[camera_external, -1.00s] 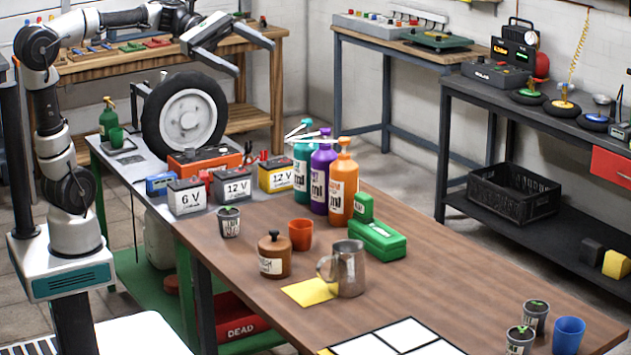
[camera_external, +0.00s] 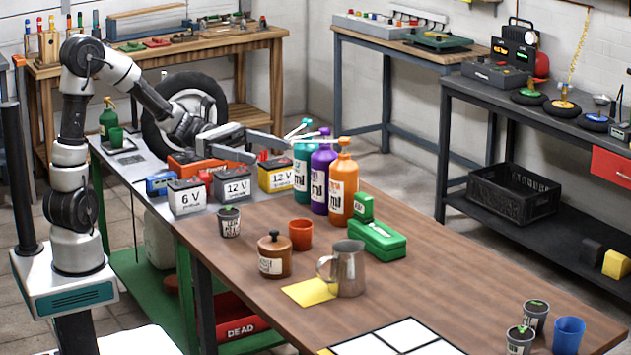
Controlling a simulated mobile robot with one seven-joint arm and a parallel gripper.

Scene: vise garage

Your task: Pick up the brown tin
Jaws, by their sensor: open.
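The brown tin (camera_external: 274,258) is a short round pot with a knobbed lid and a white label. It stands upright on the wooden table top (camera_external: 420,285), left of the metal jug. My gripper (camera_external: 268,148) is open and empty. It is above the batteries at the back of the table, higher than the tin and well behind it in the picture. Nothing hides the tin.
Batteries (camera_external: 232,185) and tall bottles (camera_external: 342,185) stand behind. The table's front left edge is clear.

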